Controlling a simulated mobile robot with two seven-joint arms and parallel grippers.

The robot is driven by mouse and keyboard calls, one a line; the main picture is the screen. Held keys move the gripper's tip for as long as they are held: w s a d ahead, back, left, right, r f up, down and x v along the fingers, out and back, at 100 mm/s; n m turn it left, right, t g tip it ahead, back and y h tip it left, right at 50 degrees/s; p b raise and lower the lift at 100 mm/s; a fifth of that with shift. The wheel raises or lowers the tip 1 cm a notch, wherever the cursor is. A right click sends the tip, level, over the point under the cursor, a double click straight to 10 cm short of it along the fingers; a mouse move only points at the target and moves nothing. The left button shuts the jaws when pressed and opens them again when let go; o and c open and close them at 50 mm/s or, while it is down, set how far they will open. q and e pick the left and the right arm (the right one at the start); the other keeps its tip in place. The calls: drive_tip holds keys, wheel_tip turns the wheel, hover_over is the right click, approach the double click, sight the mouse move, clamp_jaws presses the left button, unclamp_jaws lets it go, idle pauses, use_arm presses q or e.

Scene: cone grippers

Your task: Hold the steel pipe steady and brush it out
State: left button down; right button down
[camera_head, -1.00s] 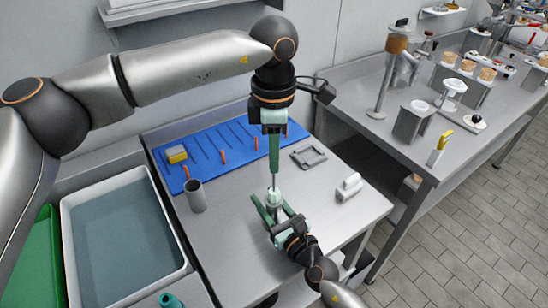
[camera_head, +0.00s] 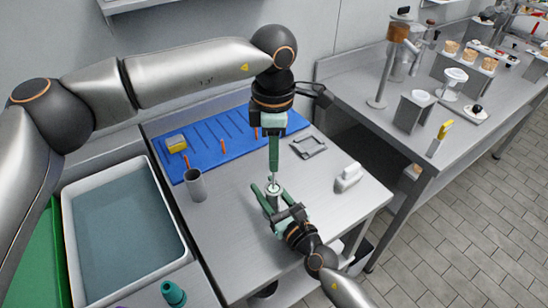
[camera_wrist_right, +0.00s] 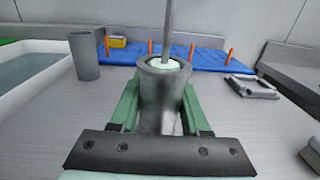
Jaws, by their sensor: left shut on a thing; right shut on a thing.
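The steel pipe (camera_wrist_right: 160,97) stands upright between the green fingers of my right gripper (camera_wrist_right: 160,112), which is shut on it. It also shows small in the head view (camera_head: 273,202). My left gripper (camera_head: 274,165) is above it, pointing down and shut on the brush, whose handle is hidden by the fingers. The brush's thin rod (camera_wrist_right: 168,30) runs down into the pipe's open top. A pale green brush head (camera_wrist_right: 163,64) shows in the mouth; how deep it reaches is hidden.
A grey open cylinder (camera_head: 195,186) stands left on the steel table. Behind are a blue mat (camera_head: 235,141) with orange pegs and a yellow sponge (camera_head: 176,144). A grey frame (camera_head: 309,147) and white block (camera_head: 348,177) lie right. A water basin (camera_head: 72,220) is at left.

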use_arm(q)
drive_tip(key=shift+r, duration=1.5)
drive_tip(key=shift+f, duration=2.5)
drive_tip(key=shift+r, duration=2.5)
drive_tip(key=shift+r, duration=0.1)
drive_tip(key=shift+r, duration=3.65)
use_arm(e)
unclamp_jaws()
